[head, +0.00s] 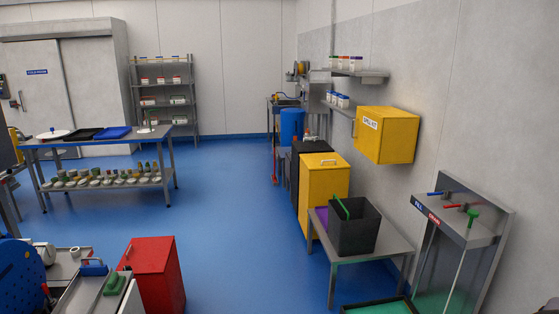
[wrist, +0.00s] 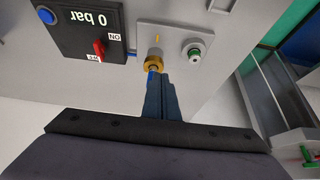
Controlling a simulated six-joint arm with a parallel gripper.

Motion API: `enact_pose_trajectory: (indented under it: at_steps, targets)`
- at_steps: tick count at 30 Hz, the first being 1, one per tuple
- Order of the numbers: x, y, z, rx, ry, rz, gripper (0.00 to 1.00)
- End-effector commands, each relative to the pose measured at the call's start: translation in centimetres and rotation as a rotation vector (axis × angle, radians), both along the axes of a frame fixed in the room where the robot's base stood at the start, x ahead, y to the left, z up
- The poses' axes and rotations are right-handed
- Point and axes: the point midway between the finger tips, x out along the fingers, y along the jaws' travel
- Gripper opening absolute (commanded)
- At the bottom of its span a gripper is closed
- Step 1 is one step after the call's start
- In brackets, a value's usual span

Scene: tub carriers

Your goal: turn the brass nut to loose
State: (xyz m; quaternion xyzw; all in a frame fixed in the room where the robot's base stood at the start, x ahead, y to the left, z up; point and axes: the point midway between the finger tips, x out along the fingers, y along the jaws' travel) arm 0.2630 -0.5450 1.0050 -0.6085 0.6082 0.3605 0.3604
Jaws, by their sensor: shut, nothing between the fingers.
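The brass nut (wrist: 154,62) shows in the wrist view, on a fitting at a pale plate (wrist: 176,42). My gripper (wrist: 156,73) is shut and empty, its dark blue fingers together. The fingertips are right at the near side of the nut in the picture; I cannot tell whether they touch it. A small brass pointer or mark (wrist: 157,40) shows just beyond the nut. I cannot make out the nut or my gripper in the head view.
Beside the nut are a green-and-metal fitting (wrist: 194,53) and a dark panel (wrist: 85,28) reading "0 bar" upside down, with a red switch (wrist: 99,48) and a blue button (wrist: 46,15). In the head view, a red cabinet (head: 152,275) stands near; blue floor is open beyond.

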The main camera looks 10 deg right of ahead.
Motion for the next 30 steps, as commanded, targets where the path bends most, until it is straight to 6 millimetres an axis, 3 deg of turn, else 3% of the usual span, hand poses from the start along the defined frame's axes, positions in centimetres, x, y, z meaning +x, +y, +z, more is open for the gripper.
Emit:
enact_pose_trajectory:
  at_steps: [15,30]
  targets:
    - [0.0,0.0,-5.5,0.001,0.000,0.000,0.00]
    - [0.0,0.0,-6.1,0.001,0.000,0.000,0.00]
